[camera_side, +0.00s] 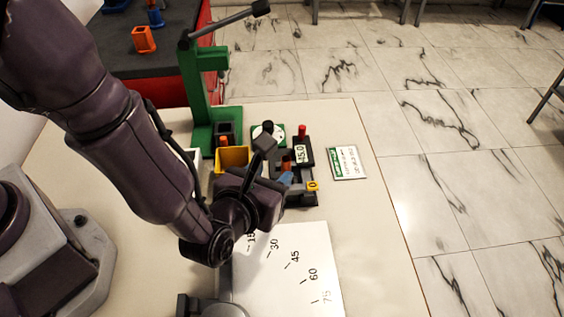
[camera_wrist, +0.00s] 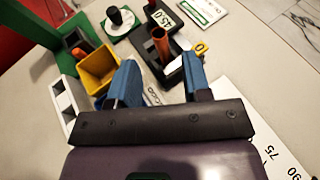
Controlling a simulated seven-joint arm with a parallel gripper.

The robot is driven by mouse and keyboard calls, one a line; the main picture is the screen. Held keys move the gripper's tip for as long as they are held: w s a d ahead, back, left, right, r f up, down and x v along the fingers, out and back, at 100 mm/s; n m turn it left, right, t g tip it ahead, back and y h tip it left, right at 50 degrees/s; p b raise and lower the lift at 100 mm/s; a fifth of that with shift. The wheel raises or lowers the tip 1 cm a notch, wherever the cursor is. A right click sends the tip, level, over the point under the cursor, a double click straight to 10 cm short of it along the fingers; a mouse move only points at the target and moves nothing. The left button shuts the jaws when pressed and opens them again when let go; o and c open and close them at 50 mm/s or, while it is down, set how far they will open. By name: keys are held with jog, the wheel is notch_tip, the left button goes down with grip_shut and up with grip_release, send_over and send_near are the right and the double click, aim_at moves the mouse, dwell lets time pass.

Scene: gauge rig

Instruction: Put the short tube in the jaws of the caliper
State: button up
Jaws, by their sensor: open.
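The caliper (camera_side: 304,178) is a dark device with a white display reading about 45.0; it also shows in the wrist view (camera_wrist: 181,70). An orange tube (camera_wrist: 160,42) stands upright at the caliper, just beyond my fingers; in the side view it (camera_side: 287,164) is partly hidden by my gripper. I cannot tell whether it is between the jaws, or whether it is the short tube. My gripper (camera_wrist: 161,82) is open, with its two blue fingers apart and nothing seen held between them. In the side view a blue fingertip (camera_side: 285,178) shows beside the caliper.
A yellow bin (camera_wrist: 99,68) stands left of the caliper. A green stand with a lever (camera_side: 196,85) rises behind it, with another orange piece (camera_side: 224,143) at its base. A white angle plate (camera_side: 290,265) lies in front. A label card (camera_side: 346,162) lies to the right.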

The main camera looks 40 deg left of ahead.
jog(key=s+a+r+n+g+y, duration=0.3)
jog(key=a+r+n+g+y, duration=0.3)
jog(key=a+r+n, duration=0.9)
jog(key=s+a+r+n+h, duration=0.3)
jog(key=s+r+n+h, duration=0.1)
jog(key=n, duration=0.5)
jog(key=s+a+r+n+g+h, duration=0.1)
jog(key=s+a+r+n+h, duration=0.3)
jog(key=s+n, duration=0.4)
jog(key=shift+s+r+n+g+h, duration=0.15)
jog(key=shift+r+n+g+h, duration=0.25)
jog(key=shift+r+h, duration=0.45)
